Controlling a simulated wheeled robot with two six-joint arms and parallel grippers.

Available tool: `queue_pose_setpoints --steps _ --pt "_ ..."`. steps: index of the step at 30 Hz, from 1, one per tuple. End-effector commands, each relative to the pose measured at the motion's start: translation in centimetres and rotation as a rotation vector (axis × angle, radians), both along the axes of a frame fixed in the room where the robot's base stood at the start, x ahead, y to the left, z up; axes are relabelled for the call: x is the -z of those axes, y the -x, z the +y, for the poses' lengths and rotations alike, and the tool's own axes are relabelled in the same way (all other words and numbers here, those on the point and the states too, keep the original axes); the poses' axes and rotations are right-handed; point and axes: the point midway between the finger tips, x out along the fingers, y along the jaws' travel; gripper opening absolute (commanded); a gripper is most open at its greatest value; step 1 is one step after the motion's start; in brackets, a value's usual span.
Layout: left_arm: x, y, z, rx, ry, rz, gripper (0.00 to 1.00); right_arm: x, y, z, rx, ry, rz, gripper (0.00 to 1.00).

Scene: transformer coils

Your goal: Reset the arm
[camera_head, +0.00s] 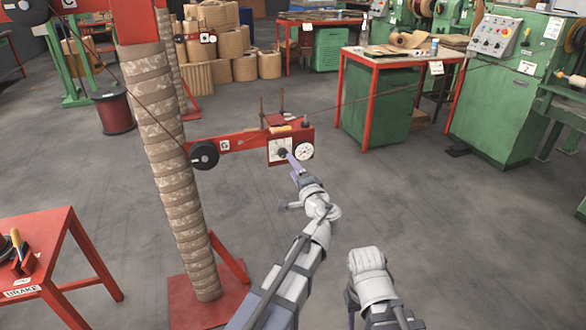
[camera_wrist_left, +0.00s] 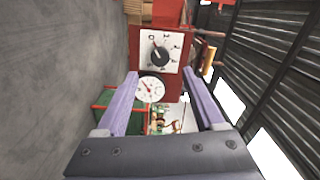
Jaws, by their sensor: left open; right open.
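My left gripper (camera_head: 291,158) reaches up to the red control box (camera_head: 318,133) on the winding stand's red arm. In the left wrist view, its two purple fingers (camera_wrist_left: 161,77) are spread apart with nothing held between them. Beyond them are a white dial plate with a black knob (camera_wrist_left: 159,54) and a round white gauge (camera_wrist_left: 151,88). The knob's pointer is turned up and left, near the 0 mark.
A tall wrapped column (camera_head: 172,160) stands left of my left arm on a red base plate (camera_head: 207,302). A red table (camera_head: 45,245) marked BRAKE is at the lower left. Green machines (camera_head: 495,110) and a red-framed workbench (camera_head: 402,60) stand behind. The grey floor at right is open.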

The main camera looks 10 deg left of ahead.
Motion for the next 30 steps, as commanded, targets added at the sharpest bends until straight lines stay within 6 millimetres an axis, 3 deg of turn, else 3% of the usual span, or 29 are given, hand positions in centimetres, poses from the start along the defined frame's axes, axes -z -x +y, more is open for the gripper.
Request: queue_pose_setpoints --steps 4,7,13,18,21,30 --pt "0.5 0.5 0.2 -0.014 0.027 0.01 0.7 0.0 0.0 0.0 0.0 0.0 0.0 0.5" --pt "2.5 2.3 0.7 -0.066 0.123 0.049 0.7 0.0 0.0 0.0 0.0 0.0 0.0 0.5" --pt "10.7 9.5 0.3 -0.243 0.466 0.27 0.7 0.0 0.0 0.0 0.0 0.0 0.0 0.5" --pt "17.0 16.8 -3.2 -0.355 0.728 0.537 0.7 0.0 0.0 0.0 0.0 0.0 0.0 0.5" --pt "19.3 20.5 -5.5 -0.391 0.837 0.684 0.7 0.0 0.0 0.0 0.0 0.0 0.0 0.5" --pt "21.9 30.2 -12.2 -0.425 1.058 1.077 0.7 0.0 0.0 0.0 0.0 0.0 0.0 0.5"
